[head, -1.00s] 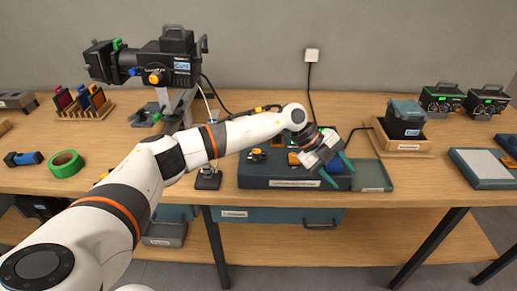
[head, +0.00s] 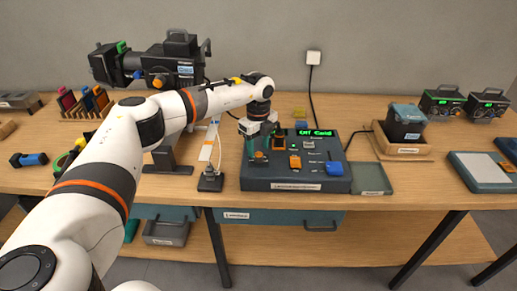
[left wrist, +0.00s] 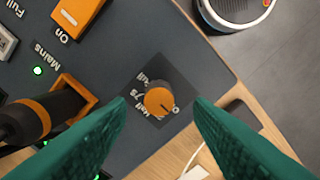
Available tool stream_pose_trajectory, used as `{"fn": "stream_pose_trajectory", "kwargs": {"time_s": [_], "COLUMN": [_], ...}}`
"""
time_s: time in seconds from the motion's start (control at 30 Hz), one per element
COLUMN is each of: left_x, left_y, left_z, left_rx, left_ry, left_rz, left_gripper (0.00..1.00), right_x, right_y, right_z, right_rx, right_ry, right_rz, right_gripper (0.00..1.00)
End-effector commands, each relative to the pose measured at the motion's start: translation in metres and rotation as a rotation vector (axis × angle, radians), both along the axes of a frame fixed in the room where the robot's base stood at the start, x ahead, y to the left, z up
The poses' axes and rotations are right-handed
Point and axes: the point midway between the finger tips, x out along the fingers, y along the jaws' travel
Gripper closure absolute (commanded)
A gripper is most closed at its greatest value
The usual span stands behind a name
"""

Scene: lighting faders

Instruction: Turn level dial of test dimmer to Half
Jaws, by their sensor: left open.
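The test dimmer (head: 295,184) is a dark blue-grey sloped panel on the table, with a green-lit display (head: 315,133) that seems to read "Off Cold". Its level dial (head: 260,156) is a round dark knob with an orange cap at the panel's left side; it also shows in the left wrist view (left wrist: 158,100). A dark pointer line on the cap points toward the lower right there. A "Half" mark lies beside the dial. My left gripper (head: 262,149) is open and points down, its green fingers on either side of the dial, apparently apart from it. My right gripper is not in view.
An orange switch (head: 295,162) and a blue-handled control (head: 334,168) share the panel. A small stand (head: 210,182) is close on the left, a flat green tray (head: 371,179) on the right. A large lamp (head: 175,62) stands behind left. The table front is clear.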

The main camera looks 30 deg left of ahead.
Motion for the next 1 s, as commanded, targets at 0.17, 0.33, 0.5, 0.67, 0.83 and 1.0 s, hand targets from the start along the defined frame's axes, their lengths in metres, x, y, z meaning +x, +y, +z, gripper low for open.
{"fn": "stream_pose_trajectory", "kwargs": {"time_s": [0.17, 0.33, 0.5, 0.67, 0.83, 1.0], "left_x": [0.000, 0.000, 0.000, 0.000, 0.000, 0.000], "left_y": [-0.001, -0.001, -0.001, -0.001, -0.001, -0.001], "left_z": [-0.021, -0.029, -0.030, -0.029, -0.029, -0.029], "left_rx": [-0.001, -0.001, -0.001, -0.001, -0.001, -0.001], "left_ry": [0.001, -0.001, -0.001, -0.001, -0.001, -0.001], "left_rz": [0.000, 0.000, -0.001, -0.001, -0.001, -0.008], "left_gripper": [0.53, 0.53, 0.53, 0.69, 0.97, 0.97], "right_x": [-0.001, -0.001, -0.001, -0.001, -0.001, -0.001], "right_y": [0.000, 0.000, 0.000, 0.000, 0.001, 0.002], "right_z": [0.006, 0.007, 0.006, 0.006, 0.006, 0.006], "right_rx": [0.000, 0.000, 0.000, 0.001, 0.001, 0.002], "right_ry": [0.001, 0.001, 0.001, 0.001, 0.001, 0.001], "right_rz": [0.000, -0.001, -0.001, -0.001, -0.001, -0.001], "right_gripper": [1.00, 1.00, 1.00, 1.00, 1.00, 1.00]}}
